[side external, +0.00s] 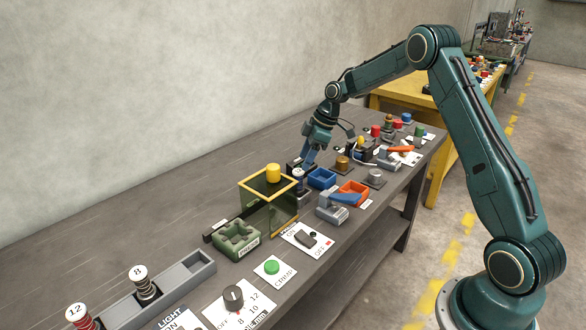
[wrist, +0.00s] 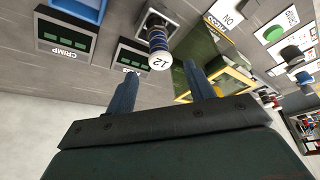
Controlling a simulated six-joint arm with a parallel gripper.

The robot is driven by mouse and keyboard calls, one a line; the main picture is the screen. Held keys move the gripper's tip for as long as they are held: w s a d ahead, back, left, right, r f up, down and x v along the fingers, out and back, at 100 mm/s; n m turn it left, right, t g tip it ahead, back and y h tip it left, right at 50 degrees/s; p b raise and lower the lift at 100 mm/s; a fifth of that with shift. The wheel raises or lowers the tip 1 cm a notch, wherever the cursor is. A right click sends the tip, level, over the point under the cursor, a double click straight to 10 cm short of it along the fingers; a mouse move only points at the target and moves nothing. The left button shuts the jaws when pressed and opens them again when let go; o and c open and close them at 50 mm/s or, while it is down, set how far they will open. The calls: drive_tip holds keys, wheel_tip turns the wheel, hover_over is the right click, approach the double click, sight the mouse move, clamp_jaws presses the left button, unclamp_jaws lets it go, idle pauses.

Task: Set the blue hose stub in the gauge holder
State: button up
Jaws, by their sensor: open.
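The blue hose stub (wrist: 158,42), with a white end cap marked 12, stands in a small grey block (wrist: 152,17), possibly the gauge holder. In the side view the stub (side external: 299,176) is small and partly hidden near my gripper (side external: 308,160). My gripper (wrist: 161,84) is open in the wrist view. Its two blue fingers are spread to either side of the stub's capped end, with gaps visible. I cannot tell whether the fingertips reach past the cap. The stub's lower end is hidden in the block.
An open-sided box with a yellow frame (side external: 268,184) stands close beside the stub. A blue bin (side external: 321,178) and orange bin (side external: 353,193) are nearby. A grey rack (side external: 185,279) holds stubs marked 12 and 8.

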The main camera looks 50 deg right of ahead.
drive_tip(key=shift+v, duration=2)
drive_tip(key=s+a+r+m+h, duration=0.2)
drive_tip(key=s+a+r+m, duration=0.2)
drive_tip(key=s+a+r, duration=1)
drive_tip(key=s+a+m+t, duration=0.1)
drive_tip(key=s+a+m, duration=0.1)
drive_tip(key=s, duration=0.8)
drive_tip(key=s+a+m+t+h, duration=0.1)
drive_tip(key=s+m, duration=0.2)
drive_tip(key=s, duration=0.8)
drive_tip(key=shift+s+a, duration=0.2)
drive_tip(key=shift+a, duration=0.2)
